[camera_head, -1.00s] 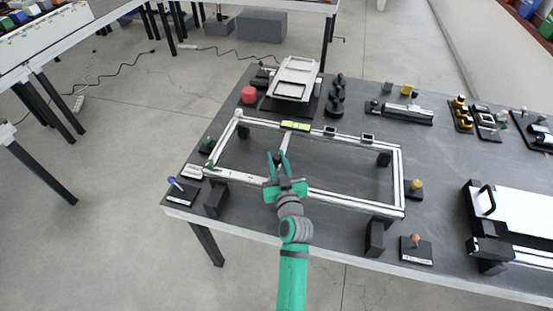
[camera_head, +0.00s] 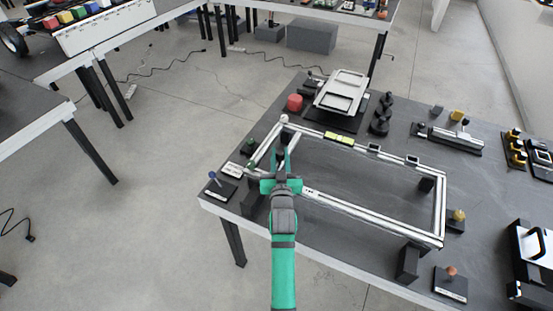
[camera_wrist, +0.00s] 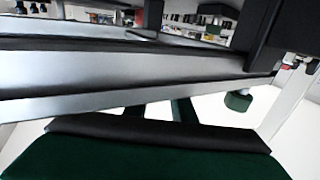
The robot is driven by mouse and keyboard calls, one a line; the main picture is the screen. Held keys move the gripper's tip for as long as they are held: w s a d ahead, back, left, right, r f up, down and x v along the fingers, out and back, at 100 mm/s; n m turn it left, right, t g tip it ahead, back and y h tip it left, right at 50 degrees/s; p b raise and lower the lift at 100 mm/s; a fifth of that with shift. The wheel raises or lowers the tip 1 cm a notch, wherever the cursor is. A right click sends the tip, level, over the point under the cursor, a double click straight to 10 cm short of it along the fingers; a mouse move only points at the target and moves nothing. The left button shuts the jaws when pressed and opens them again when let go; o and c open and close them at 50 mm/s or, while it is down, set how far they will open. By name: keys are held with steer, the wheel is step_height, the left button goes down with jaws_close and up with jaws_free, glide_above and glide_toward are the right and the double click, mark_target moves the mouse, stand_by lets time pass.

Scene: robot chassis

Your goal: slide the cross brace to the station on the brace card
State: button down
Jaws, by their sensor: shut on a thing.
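My gripper (camera_head: 281,158) is over the left part of the silver rectangular frame (camera_head: 375,210), shut on the cross brace. My fingers and wrist hide most of the brace in the head view. In the wrist view a wide silver bar (camera_wrist: 110,75), which looks like the brace, runs across the picture, with my dark green fingers (camera_wrist: 158,110) reaching behind it. A yellow-green strip (camera_head: 340,138) sits on the back rail.
The frame's middle is clear.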

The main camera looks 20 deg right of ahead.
steer(key=shift+w+a, duration=0.1)
steer(key=shift+a, duration=0.15)
steer(key=c, duration=1.5)
jaws_free()
steer(key=shift+d, duration=0.1)
steer(key=v, duration=1.1)
